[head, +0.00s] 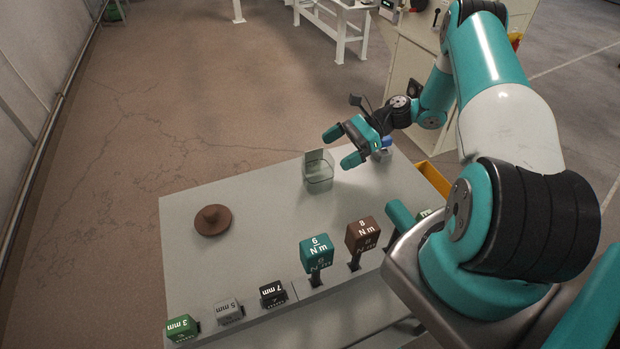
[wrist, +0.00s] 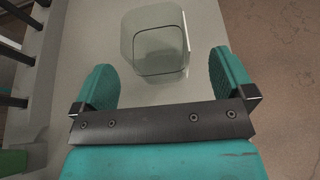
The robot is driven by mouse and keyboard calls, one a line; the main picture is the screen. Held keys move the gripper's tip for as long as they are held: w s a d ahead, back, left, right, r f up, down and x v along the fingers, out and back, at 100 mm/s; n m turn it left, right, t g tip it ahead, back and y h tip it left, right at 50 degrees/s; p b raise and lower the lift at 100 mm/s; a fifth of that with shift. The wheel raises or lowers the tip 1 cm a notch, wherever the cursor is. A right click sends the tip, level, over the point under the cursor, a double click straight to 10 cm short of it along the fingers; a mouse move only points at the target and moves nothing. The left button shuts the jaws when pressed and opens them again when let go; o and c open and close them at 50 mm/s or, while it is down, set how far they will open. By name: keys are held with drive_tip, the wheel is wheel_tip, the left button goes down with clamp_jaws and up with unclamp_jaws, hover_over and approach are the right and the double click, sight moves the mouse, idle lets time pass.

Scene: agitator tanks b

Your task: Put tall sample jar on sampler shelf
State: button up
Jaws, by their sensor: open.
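A clear, square-sided glass jar (head: 318,178) stands on the grey tabletop near its far edge. I take it for the tall sample jar. In the wrist view the jar (wrist: 156,48) lies just ahead of my fingertips, roughly centred between the two fingers. My gripper (head: 341,147) is open and empty, close to the jar on its right side in the head view. The fingers are not around the jar as far as I can see. I cannot pick out a sampler shelf for certain in either view.
Labelled tool holders, including a teal 6 N m block (head: 316,252) and a brown 8 N m block (head: 362,235), line the near edge. A beige cabinet (head: 412,85) stands behind my arm.

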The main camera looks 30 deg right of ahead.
sight(305, 168)
drive_tip(key=x, duration=0.6)
drive_tip(key=shift+a+r+b, duration=0.15)
drive_tip(key=shift+a+b, duration=0.2)
drive_tip(key=shift+a, duration=0.05)
drive_tip(key=c, duration=1)
drive_tip(key=shift+r, duration=0.1)
